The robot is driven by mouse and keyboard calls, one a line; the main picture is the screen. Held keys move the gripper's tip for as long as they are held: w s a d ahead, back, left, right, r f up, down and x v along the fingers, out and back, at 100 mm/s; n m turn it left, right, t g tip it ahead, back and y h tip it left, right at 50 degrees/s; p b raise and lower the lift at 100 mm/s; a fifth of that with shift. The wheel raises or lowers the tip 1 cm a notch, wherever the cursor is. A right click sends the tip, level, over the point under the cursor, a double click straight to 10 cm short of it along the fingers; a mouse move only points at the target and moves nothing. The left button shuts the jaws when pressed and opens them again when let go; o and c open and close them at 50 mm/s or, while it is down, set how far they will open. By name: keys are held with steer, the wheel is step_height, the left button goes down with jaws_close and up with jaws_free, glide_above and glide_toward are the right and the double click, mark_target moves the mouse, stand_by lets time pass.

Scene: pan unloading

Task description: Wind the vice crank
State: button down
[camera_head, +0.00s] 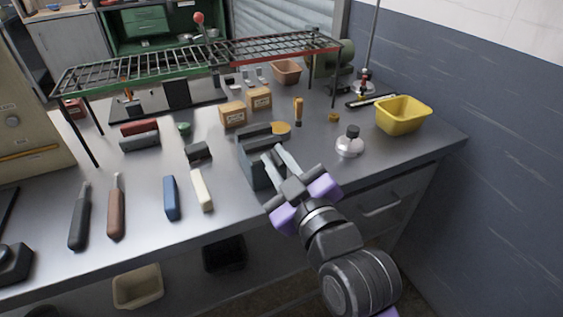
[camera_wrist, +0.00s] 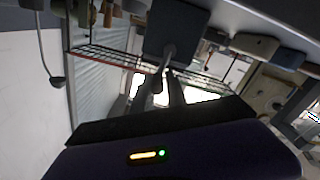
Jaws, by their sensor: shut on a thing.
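The dark grey vice (camera_head: 258,152) stands near the front edge of the metal bench in the head view. In the wrist view its dark block face (camera_wrist: 178,27) is at top centre. A thin grey crank (camera_wrist: 169,53) sticks out of that face toward my fingers. My gripper (camera_head: 272,154) reaches the vice's front right side. In the wrist view my gripper (camera_wrist: 167,80) is shut on the crank's end. The fingers cover the gripped part. In the head view the crank is hidden or too small to tell from the fingers.
A wire rack (camera_head: 215,60) spans the back of the bench. A white-based flask-like item (camera_head: 350,146) and a yellow bin (camera_head: 403,115) stand right of the vice. A cream bar (camera_head: 202,190) and a blue bar (camera_head: 171,197) lie to its left. A blue-grey wall bounds the right.

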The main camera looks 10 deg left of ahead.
steer(key=shift+s+a+f+n+b, duration=0.15)
steer(key=shift+a+f+n+b, duration=0.2)
steer(key=shift+n, duration=0.55)
steer(key=shift+d, duration=0.1)
steer(key=c, duration=1.4)
jaws_free()
steer(key=shift+c, duration=0.2)
steer(key=shift+r, duration=0.1)
steer(key=v, duration=0.7)
steer(key=shift+s+d, duration=0.25)
steer(key=shift+s, duration=0.1)
